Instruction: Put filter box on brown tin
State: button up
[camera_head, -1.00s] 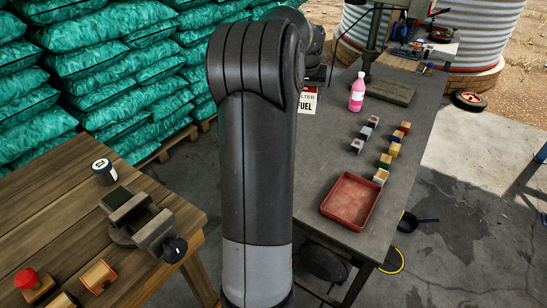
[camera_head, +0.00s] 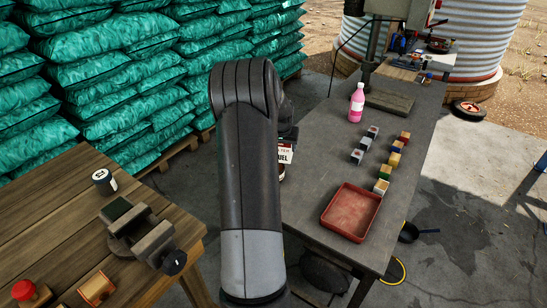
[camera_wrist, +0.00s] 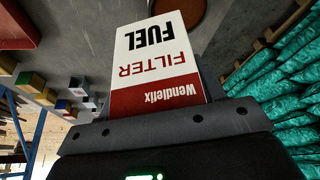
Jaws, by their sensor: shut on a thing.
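The filter box (camera_wrist: 150,62) is white and red with "FUEL FILTER Wendlefix" on its face. My gripper (camera_wrist: 165,128) is shut on it. In the head view the box (camera_head: 286,155) shows just right of my arm, over the left edge of the grey table; most of the gripper is hidden behind the arm. A round brown top with a dark rim, seemingly the brown tin (camera_wrist: 185,10), lies beyond the box in the wrist view. In the head view a small part of the tin (camera_head: 281,172) shows under the box. I cannot tell whether they touch.
The grey table (camera_head: 315,180) holds a red tray (camera_head: 350,212), several coloured blocks (camera_head: 397,146) and a pink bottle (camera_head: 356,104). Stacked green sacks (camera_head: 120,80) are behind.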

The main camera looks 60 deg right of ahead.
jog(key=shift+w+a+f, duration=0.1)
jog(key=shift+w+f, duration=0.6)
jog(key=shift+f, duration=0.4)
jog(key=shift+w+f, duration=0.7)
jog(key=shift+f, duration=0.35)
jog(key=shift+w+a+f, duration=0.1)
jog(key=shift+w+f, duration=0.6)
jog(key=shift+f, duration=0.4)
jog(key=shift+f, duration=0.15)
jog(key=o, duration=1.1)
jog(key=shift+o, duration=0.2)
